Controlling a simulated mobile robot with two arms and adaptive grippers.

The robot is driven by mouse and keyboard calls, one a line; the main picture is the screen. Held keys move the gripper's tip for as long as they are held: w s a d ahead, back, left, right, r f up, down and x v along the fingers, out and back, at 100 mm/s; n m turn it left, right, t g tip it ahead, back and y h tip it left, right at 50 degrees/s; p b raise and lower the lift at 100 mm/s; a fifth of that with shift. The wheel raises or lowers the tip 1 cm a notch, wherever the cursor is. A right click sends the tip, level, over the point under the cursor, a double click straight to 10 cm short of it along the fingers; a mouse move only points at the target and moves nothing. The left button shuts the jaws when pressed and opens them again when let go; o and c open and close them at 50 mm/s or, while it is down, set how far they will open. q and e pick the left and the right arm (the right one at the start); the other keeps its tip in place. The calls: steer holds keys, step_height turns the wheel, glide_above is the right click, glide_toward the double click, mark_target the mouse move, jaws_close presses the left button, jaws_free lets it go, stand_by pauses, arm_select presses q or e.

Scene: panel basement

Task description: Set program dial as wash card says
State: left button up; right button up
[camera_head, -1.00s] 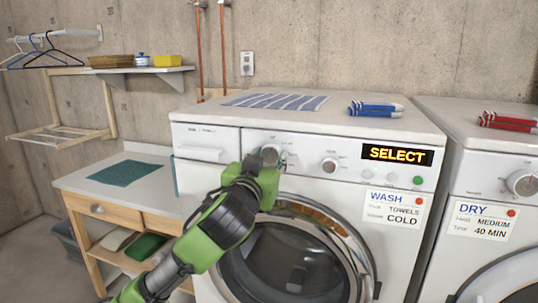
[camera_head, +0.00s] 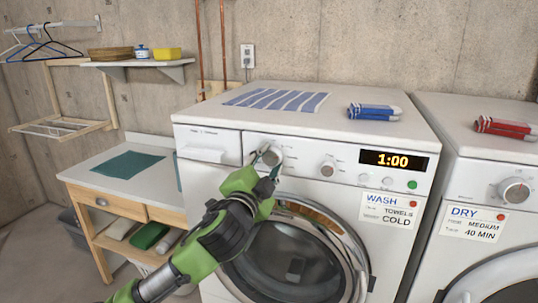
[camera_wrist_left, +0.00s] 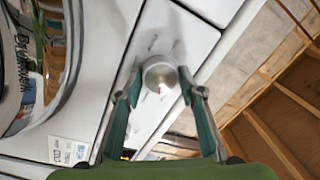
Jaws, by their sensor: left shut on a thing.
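The washer (camera_head: 215,190) has a left dial (camera_head: 272,154) and a second dial (camera_head: 328,168) to its right. My left gripper (camera_head: 267,164) is shut on the left dial. In the wrist view, its green fingers (camera_wrist_left: 160,84) stand on either side of the round silver dial (camera_wrist_left: 159,74). The dial's marks are too small to read. The wash card (camera_head: 388,212) on the washer's front reads WASH, TOWELS and COLD, with a red dot. The lit display (camera_head: 393,160) shows 1:00. My right gripper is not in view.
A dryer (camera_head: 460,180) with its own dial and dry card stands to the right. A striped cloth (camera_head: 275,100) and a blue bundle (camera_head: 374,111) lie on the washer top. A low wooden bench (camera_head: 125,210) stands on the left, under a wall shelf (camera_head: 150,66).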

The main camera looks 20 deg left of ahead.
arm_select(q)
steer(key=m+p, duration=0.2)
steer(key=m, duration=0.1)
steer(key=shift+m+h, duration=0.3)
steer(key=shift+m, duration=0.4)
steer(key=o, duration=1.1)
steer(key=shift+s, duration=0.1)
steer(key=s, duration=0.8)
steer(key=s+f, duration=0.1)
steer(key=s, duration=0.2)
steer(key=shift+s+a, duration=0.25)
steer(key=shift+s, duration=0.15)
